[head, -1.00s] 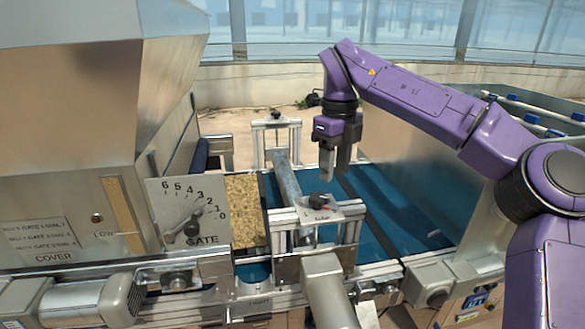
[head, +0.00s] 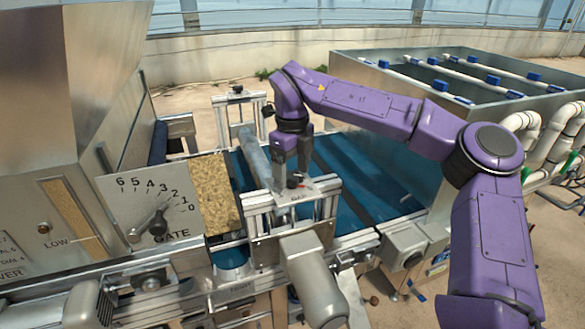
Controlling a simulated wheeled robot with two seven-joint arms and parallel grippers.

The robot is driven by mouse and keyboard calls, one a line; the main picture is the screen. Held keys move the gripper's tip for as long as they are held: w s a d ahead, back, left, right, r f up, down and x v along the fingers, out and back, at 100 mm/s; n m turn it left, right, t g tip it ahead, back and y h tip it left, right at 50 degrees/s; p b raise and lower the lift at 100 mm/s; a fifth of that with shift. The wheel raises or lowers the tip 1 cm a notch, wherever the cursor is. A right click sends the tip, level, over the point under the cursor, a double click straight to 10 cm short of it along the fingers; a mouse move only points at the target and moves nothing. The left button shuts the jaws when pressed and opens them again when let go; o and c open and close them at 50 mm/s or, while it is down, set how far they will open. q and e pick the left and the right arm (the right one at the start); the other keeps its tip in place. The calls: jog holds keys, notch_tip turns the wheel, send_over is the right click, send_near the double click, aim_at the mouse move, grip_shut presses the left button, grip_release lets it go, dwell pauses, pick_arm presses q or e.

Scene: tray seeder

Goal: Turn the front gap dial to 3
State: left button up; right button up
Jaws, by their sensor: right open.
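The front gap dial (head: 293,183) is a small black knob with a red mark beside it, on a metal plate atop the near roller bracket. Its lettering and scale are too small to read, so its setting cannot be told. My right gripper (head: 291,170) points down right over the dial, its two fingers apart, one on each side of the knob. Whether the fingers touch the knob cannot be told. My left gripper is out of view.
A gate plate (head: 125,188) numbered 0 to 6 with a pointer stands left. A far bracket (head: 237,92) carries a similar knob. A roller (head: 255,155) spans the blue belt (head: 365,180). A motor (head: 312,280) sits in front.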

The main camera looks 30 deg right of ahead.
jog(key=shift+s, duration=0.1)
jog(key=c, duration=1)
jog(key=shift+c, duration=0.2)
